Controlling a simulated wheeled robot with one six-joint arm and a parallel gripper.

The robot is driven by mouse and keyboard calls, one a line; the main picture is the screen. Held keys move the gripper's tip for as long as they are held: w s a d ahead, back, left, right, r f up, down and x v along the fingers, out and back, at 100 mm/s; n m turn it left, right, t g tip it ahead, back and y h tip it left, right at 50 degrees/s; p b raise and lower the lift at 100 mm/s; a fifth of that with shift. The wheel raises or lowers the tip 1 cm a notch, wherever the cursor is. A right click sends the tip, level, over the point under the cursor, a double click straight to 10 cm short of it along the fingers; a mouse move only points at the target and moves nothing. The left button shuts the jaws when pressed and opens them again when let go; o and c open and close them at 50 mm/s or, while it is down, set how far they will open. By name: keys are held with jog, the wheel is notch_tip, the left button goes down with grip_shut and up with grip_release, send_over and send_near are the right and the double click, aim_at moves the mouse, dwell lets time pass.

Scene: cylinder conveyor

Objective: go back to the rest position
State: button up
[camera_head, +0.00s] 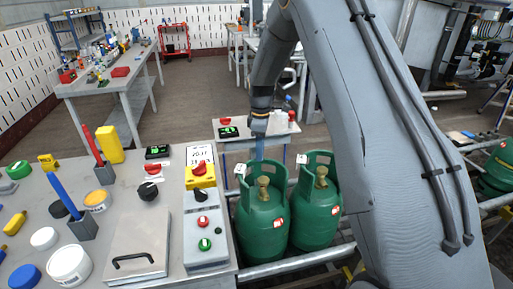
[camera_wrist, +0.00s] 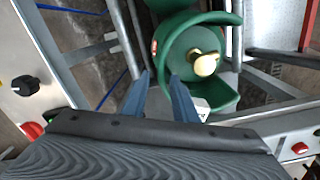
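My gripper (camera_head: 259,152) hangs fingers down above and just behind the left green gas cylinder (camera_head: 262,228). Its two blue fingers (camera_wrist: 160,80) are spread apart with nothing held between them. In the wrist view a green cylinder (camera_wrist: 178,50) with a collar and brass valve lies beyond the fingertips; I cannot tell whether a finger touches the collar. A second green cylinder (camera_head: 316,215) stands upright close to the right of the first. My arm crosses the right half of the head view.
The cylinders stand on a conveyor with metal rails (camera_head: 290,264). Another green cylinder (camera_head: 497,168) is at the far right. A workbench (camera_head: 108,83) stands behind; open floor lies between.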

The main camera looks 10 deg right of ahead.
jog(key=s+r+m, duration=0.4)
jog(key=s+m, duration=0.2)
jog(key=s, duration=1)
jog(key=s+r+m, duration=0.4)
jog(key=s+m, duration=0.3)
jog(key=s, duration=1)
jog(key=shift+s+a+r+m+t, duration=0.15)
jog(key=shift+a+m+t, duration=0.15)
jog(key=shift+t, duration=0.1)
jog(key=shift+o, duration=0.7)
